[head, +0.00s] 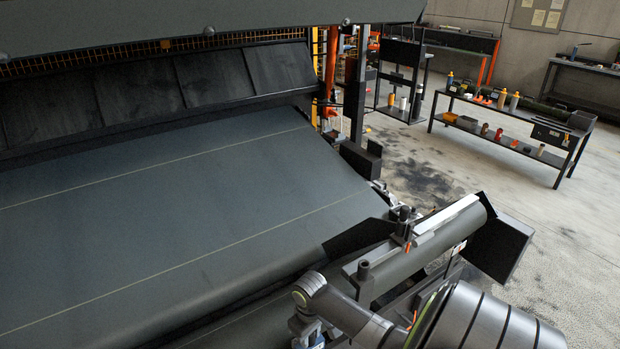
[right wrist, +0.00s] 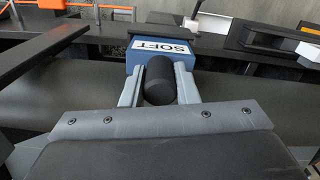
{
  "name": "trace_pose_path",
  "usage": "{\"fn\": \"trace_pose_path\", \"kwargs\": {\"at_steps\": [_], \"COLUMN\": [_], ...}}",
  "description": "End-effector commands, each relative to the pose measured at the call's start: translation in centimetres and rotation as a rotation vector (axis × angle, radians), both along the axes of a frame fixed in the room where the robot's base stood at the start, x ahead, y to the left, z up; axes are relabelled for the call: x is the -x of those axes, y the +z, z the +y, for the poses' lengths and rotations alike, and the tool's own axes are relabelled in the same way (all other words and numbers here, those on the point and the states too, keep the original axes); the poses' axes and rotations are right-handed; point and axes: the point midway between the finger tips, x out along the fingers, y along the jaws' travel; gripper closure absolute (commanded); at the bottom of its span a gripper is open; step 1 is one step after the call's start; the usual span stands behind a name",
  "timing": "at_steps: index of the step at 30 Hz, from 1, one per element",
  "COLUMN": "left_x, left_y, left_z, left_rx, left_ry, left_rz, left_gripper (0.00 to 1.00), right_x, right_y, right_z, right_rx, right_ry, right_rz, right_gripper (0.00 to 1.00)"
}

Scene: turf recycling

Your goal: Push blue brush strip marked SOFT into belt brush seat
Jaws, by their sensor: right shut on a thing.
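The blue brush strip (right wrist: 155,60) shows in the right wrist view as a blue block with a white label reading SOFT. A dark rounded grip (right wrist: 159,82) stands out from its near side. My right gripper (right wrist: 157,76) is shut on this grip, one grey finger on each side. In the head view the right gripper (head: 306,335) is at the bottom edge, partly cut off, beside the front of the belt. The strip's lower side is hidden, and I cannot tell whether it touches the brush seat. I cannot make out the seat clearly. My left gripper is not in view.
A wide dark belt (head: 190,210) fills the left of the head view. A roller housing with a white strip (head: 448,215) stands at its right end. A dark bar (right wrist: 45,48) reaches in at left in the wrist view. A bench (head: 510,130) stands far right; the floor between is open.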

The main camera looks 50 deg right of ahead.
Motion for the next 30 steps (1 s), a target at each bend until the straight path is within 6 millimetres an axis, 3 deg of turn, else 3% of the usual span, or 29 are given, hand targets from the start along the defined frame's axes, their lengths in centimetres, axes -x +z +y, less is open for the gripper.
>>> {"fn": "trace_pose_path", "kwargs": {"at_steps": [4, 5, 10, 22, 30], "left_x": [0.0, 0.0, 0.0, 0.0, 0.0], "left_y": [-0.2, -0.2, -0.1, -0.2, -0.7], "left_z": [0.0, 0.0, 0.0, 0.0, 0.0], "left_rx": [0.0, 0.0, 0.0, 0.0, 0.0], "left_ry": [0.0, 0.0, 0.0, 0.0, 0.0], "left_rz": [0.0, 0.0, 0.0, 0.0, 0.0], "left_gripper": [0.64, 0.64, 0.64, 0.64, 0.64], "right_x": [0.0, 0.0, 0.0, -0.1, -0.1], "right_y": [-0.4, -0.4, -0.3, 0.3, 4.7], "right_z": [0.0, 0.0, 0.0, -0.1, -0.1], "right_rx": [0.0, 0.0, 0.0, 0.002, 0.004], "right_ry": [0.0, 0.0, 0.0, 0.0, 0.003], "right_rz": [0.0, -0.001, -0.001, -0.003, -0.005], "right_gripper": [1.0, 0.7, 0.48, 0.47, 0.47]}}
